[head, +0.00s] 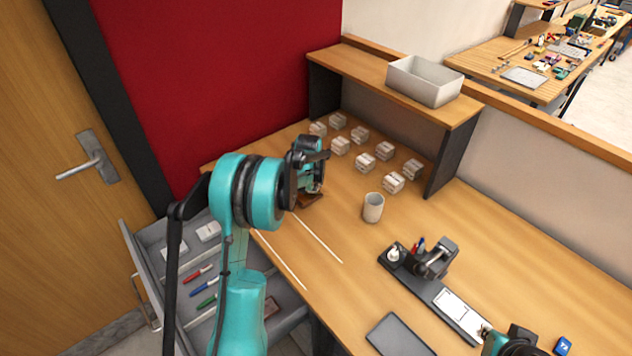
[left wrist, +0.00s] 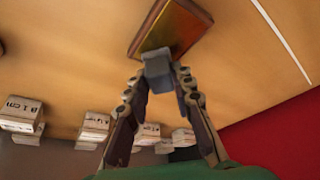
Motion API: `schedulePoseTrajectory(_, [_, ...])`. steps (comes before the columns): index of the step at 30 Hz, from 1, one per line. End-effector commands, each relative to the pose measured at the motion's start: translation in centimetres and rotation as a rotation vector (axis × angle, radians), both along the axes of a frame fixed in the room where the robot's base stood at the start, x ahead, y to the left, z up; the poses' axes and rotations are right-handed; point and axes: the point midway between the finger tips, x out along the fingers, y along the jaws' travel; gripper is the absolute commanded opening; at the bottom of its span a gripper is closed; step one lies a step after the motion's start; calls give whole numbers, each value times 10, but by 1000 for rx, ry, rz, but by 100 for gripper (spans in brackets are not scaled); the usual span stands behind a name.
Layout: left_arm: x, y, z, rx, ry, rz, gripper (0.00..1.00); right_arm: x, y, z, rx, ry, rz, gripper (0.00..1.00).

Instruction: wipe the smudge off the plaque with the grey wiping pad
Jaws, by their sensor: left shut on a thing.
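The plaque (left wrist: 176,24) has a brown rim and a golden-brown face, and lies on the bench top. In the head view a brown part of the plaque (head: 309,201) shows below my left gripper (head: 316,186). In the left wrist view my left gripper (left wrist: 160,84) is shut on the grey wiping pad (left wrist: 157,66). The pad overlaps the plaque's near edge in that view; I cannot tell whether they touch. I cannot make out a smudge. Part of my right arm shows at the bottom right of the head view, with its jaws unclear.
Several small white stacked blocks (head: 365,162) stand behind, under a shelf holding a grey bin (head: 425,82). A white cup (head: 373,207) is right of the plaque. A black fixture (head: 432,262) stands farther right. An open drawer (head: 140,262) holds markers.

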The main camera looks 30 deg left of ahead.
Motion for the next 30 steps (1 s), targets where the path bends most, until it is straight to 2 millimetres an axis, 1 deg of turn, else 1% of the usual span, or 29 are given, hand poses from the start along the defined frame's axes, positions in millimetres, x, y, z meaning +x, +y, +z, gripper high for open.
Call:
schedulePoseTrajectory(1, [-7, 3, -3, 0, 6, 2, 0, 0, 0, -2, 0, 0, 0, 0])
schedulePoseTrajectory(3, [-11, 5, -4, 0, 7, 1, 0, 0, 0, -3, 0, 0, 0, 0])
schedulePoseTrajectory(8, [-16, 7, -4, 1, 8, 2, 0, 0, 0, -3, 0, 0, 0, 0])
schedulePoseTrajectory(18, [-39, 18, -2, 0, 9, 2, 0, 0, 0, -4, 0, 0, 0, 0])
schedulePoseTrajectory(27, [-39, 18, -1, 0, 7, 1, 0, 0, 0, -4, 0, 0, 0, 0])
schedulePoseTrajectory(30, [-39, 18, 2, 0, 7, 1, 0, 0, 0, -1, 0, 0, 0, 0])
